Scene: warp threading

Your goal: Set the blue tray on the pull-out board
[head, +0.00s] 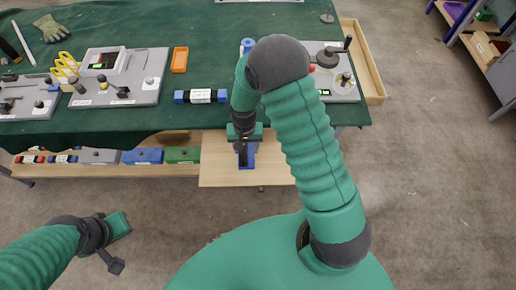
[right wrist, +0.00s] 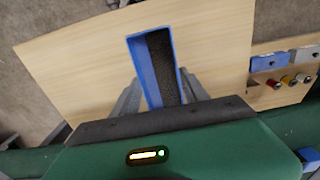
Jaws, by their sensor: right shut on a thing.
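The blue tray (head: 251,158) is a narrow, open box with a dark inside, seen over the pull-out board. My right gripper (head: 246,147) is shut on it. In the right wrist view the fingers lie on both long sides of the blue tray (right wrist: 139,56). The pull-out board (head: 218,166) is pale wood at the table's front edge; it also fills much of the right wrist view (right wrist: 85,65). I cannot tell whether the tray touches the board or hangs just above it. My left gripper (head: 116,246) is low at the left, apart from everything; its jaw state is unclear.
A shelf below, left of the board, holds several coloured blocks (head: 143,156). The board around the tray is bare.

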